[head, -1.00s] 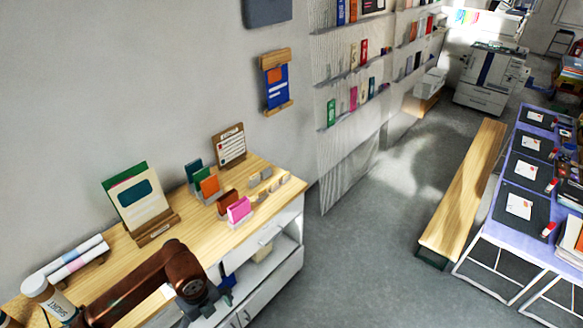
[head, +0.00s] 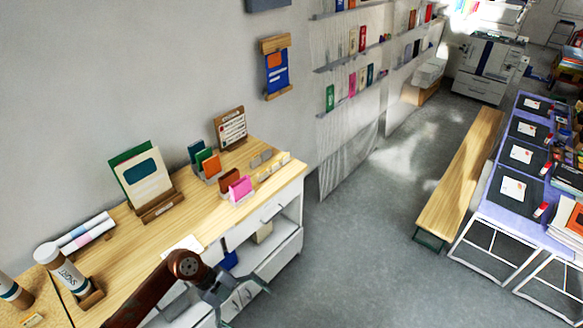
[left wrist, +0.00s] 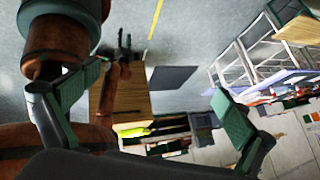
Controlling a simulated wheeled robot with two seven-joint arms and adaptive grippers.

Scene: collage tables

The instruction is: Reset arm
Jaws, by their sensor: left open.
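My left arm comes in at the bottom of the head view, brown with a dark grey gripper (head: 243,290). The gripper is in front of the wooden counter's front edge, with its fingers spread and nothing between them. In the left wrist view its two green-padded fingers (left wrist: 152,108) stand wide apart and empty. Brown arm parts fill the left of that view. A small dark forked shape there may be my right gripper (left wrist: 123,48), but its jaw state is unclear. The right arm does not show in the head view.
The wooden counter (head: 215,215) carries a display board (head: 144,178), card holders (head: 238,188), paper rolls (head: 83,232) and a labelled tube (head: 62,268). A long bench (head: 462,180) and a purple table (head: 530,215) stand at right. Grey floor (head: 360,240) between is clear.

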